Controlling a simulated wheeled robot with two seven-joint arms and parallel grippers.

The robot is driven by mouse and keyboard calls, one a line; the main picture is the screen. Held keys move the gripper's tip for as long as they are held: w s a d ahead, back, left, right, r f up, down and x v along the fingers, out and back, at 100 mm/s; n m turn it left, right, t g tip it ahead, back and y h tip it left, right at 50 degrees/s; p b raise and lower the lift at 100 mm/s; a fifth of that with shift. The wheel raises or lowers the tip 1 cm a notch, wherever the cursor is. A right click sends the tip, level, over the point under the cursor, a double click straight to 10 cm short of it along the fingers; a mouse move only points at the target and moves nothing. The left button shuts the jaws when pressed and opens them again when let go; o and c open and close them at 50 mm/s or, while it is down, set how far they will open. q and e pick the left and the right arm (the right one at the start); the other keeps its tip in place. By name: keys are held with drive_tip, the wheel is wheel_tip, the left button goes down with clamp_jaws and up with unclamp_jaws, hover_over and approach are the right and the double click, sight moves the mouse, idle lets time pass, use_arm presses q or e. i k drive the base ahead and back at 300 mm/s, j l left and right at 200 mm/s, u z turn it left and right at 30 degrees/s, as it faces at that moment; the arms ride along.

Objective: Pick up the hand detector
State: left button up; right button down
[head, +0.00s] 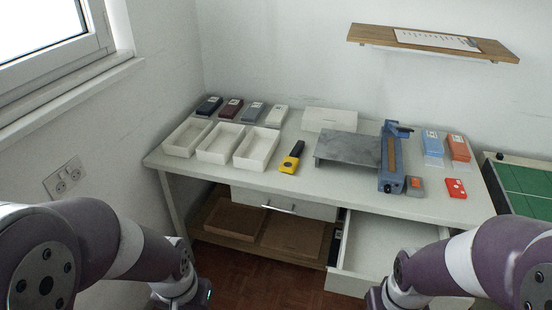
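A yellow and black handheld device (290,163), which looks like the hand detector, lies on the white table (220,179) near its front edge. Its yellow end points toward me and its black end points away. It lies between the open white trays and a grey plate. Nothing touches it from above. My two arms come in at the lower left and lower right, in front of the table and well apart from the device.
White trays (257,149) stand left of the device, with several small boxes behind. A grey plate (349,149) and a blue clamp-like tool (392,158) stand right. Below, one drawer (379,255) is pulled out at the front right. A wooden shelf (432,42) is above.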

sight(289, 164)
drive_tip(key=i+j+z, duration=0.15)
drive_tip(key=i+z, duration=0.2)
drive_tip(key=i+j+z, duration=0.75)
drive_tip(key=j+z, duration=0.25)
drive_tip(key=j, duration=0.15)
drive_tip(key=i+j+z, duration=0.1)
drive_tip(key=j+z, duration=0.25)
drive_tip(key=j, duration=0.2)
drive_tip(key=j+z, duration=0.35)
drive_tip(key=j, duration=0.15)
